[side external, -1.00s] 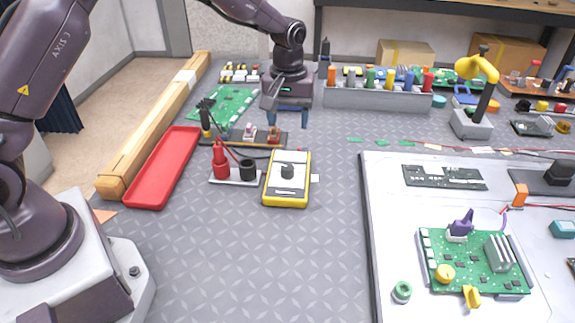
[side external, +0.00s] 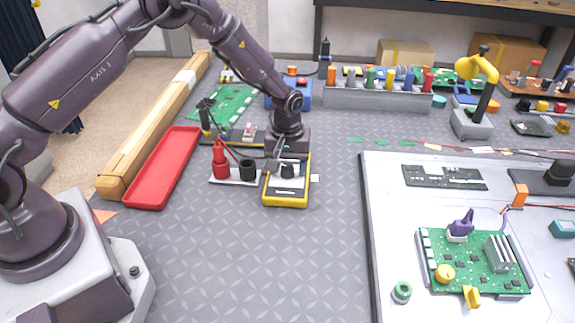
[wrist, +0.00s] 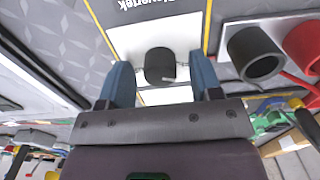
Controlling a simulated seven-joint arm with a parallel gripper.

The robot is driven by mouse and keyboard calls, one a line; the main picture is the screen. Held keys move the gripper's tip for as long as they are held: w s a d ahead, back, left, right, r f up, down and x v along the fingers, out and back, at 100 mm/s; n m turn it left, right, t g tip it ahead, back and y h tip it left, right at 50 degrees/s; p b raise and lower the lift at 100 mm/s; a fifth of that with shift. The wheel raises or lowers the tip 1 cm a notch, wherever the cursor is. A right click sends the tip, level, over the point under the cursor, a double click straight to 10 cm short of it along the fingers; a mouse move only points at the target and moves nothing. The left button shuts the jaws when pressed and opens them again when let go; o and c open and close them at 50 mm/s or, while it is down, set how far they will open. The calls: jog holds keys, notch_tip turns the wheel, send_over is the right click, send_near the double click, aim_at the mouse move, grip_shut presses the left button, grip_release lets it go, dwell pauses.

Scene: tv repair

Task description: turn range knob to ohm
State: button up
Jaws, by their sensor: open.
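The yellow multimeter (side external: 286,200) lies on the grey mat with its white face up. It also shows in the wrist view (wrist: 182,36). Its black range knob (side external: 287,171) stands up from the face. In the wrist view the knob (wrist: 160,66) sits between the two blue fingers of my gripper (wrist: 163,82), with a gap on each side. My gripper (side external: 288,164) is open and low over the upper part of the meter. The range markings around the knob cannot be read, so I cannot tell its setting.
A holder with a red and a black probe socket (side external: 235,176) stands close to the meter's left. A red tray (side external: 165,168) lies further left. A grey rack of tools (side external: 375,98) is behind. The mat in front of the meter is clear.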

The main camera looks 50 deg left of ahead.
jog(key=shift+c, duration=0.2)
jog(key=c, duration=0.9)
jog(key=shift+m, duration=0.3)
jog(key=m, duration=0.3)
jog(key=shift+m, duration=0.3)
jog(key=m, duration=0.9)
jog(key=shift+m, duration=2.3)
